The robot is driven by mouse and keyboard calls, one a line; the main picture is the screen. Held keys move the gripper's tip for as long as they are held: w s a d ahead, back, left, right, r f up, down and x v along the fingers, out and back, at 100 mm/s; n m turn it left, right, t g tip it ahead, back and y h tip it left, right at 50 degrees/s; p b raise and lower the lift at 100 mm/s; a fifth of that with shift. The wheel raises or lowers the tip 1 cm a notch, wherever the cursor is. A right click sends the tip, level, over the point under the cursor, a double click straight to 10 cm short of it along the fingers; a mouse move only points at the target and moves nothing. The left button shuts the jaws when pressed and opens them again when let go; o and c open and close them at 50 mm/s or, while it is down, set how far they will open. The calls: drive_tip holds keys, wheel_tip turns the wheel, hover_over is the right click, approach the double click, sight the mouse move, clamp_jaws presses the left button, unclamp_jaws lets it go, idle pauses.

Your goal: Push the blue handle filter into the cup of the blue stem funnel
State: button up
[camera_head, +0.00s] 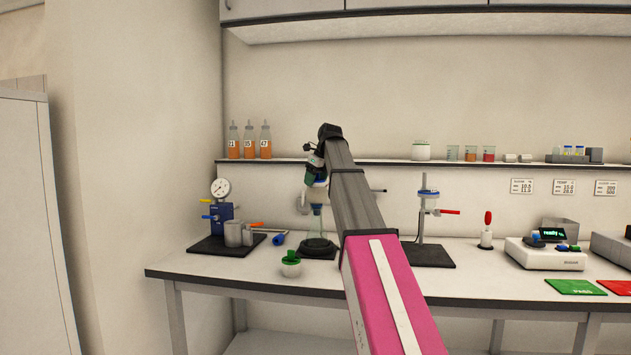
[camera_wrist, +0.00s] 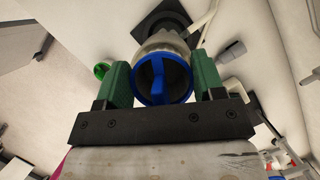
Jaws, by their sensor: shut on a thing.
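My gripper (camera_wrist: 165,83) has green fingers shut on either side of the blue handle filter (camera_wrist: 165,82), whose round rim and raised handle face the wrist camera. A pale round body (camera_wrist: 160,43) shows just beyond the filter; I cannot tell whether it is the filter's own body or a funnel cup. In the head view my gripper (camera_head: 316,178) is above a glass flask (camera_head: 316,226) on a black stand base (camera_head: 320,254).
A green-handled filter in a white cup (camera_head: 291,267) stands front left of the flask. A blue knob-shaped piece (camera_head: 278,240) lies behind it. A second stand (camera_head: 428,253) with a red-handled clamp is to the right. A shelf (camera_head: 385,162) runs behind.

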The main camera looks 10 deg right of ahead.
drive_tip(key=shift+r, duration=1.55)
drive_tip(key=shift+f, duration=1.7)
drive_tip(key=shift+r, duration=0.15)
idle(0.4)
drive_tip(key=shift+r, duration=1.6)
drive_tip(key=shift+f, duration=1.75)
idle(0.5)
drive_tip(key=shift+r, duration=0.15)
